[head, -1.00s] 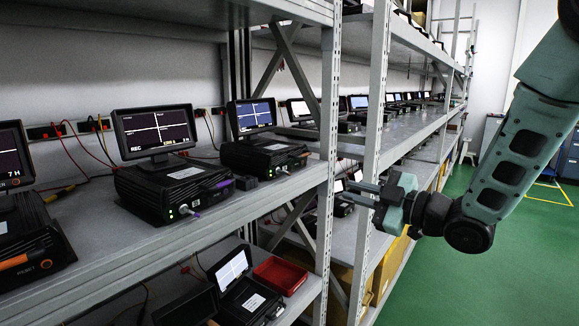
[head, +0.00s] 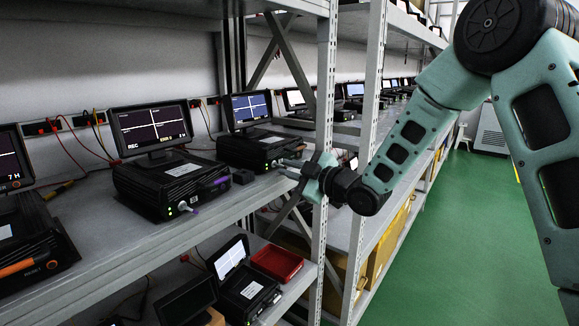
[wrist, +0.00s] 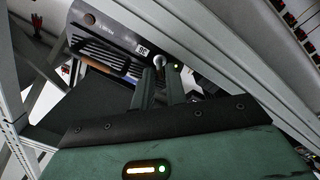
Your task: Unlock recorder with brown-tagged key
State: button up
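A black recorder (head: 255,150) with a lit screen stands on the middle shelf. Its front shows in the wrist view (wrist: 105,52), with a brown bar, a white label and a green light. A silver key or lock part (wrist: 159,61) sticks out of that front; I cannot make out a brown tag on it. My gripper (head: 291,168) is at the recorder's front right corner. In the wrist view my gripper (wrist: 160,77) has its fingers apart, with the silver part in line with the gap. I cannot tell whether they touch it.
A rack upright (head: 325,130) stands close beside my gripper. A red tray (head: 277,263) is on the shelf below.

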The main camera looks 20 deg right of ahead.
jog(key=shift+w+a, duration=0.1)
jog(key=shift+w, duration=0.05)
grip_shut()
